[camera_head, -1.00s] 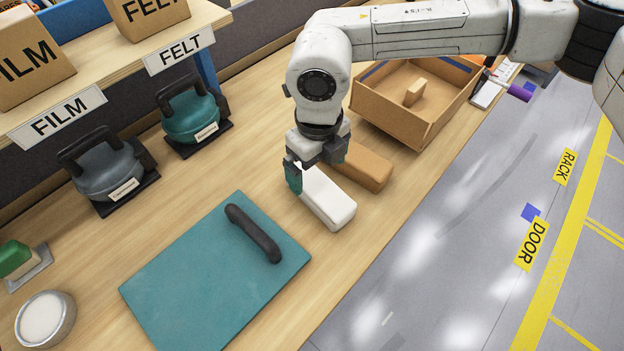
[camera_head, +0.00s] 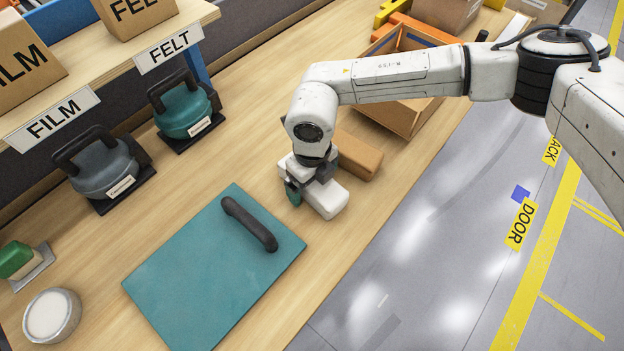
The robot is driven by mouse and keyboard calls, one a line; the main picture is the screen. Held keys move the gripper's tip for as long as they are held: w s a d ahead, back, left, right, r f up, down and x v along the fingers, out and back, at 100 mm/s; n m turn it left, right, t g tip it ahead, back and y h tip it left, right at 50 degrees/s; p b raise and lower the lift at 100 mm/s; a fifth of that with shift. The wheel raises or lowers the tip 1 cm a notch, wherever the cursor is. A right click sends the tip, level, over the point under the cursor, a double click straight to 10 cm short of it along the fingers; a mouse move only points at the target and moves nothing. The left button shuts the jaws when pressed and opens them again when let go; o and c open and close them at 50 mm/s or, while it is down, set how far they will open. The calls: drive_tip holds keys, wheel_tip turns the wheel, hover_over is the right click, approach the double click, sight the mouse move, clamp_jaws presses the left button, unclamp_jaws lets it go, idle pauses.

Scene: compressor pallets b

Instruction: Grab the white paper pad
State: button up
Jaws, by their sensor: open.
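The white paper pad (camera_head: 326,200) is a white block with rounded edges. It lies on the wooden bench, right of the teal board. My gripper (camera_head: 308,195) is lowered over the pad's upper left part, with its fingers pointing down. One teal-tipped finger shows at the pad's left side. The other finger is largely hidden, so I cannot tell how it sits against the pad. The gripper is open.
A tan block (camera_head: 357,155) lies close behind the pad. The teal board (camera_head: 205,270) with a black handle is at the lower left. The bench's front edge runs right of the pad.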

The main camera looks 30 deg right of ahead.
drive_tip(key=shift+c, duration=0.5)
drive_tip(key=c, duration=1)
drive_tip(key=shift+o, duration=0.2)
drive_tip(key=shift+r, duration=0.1)
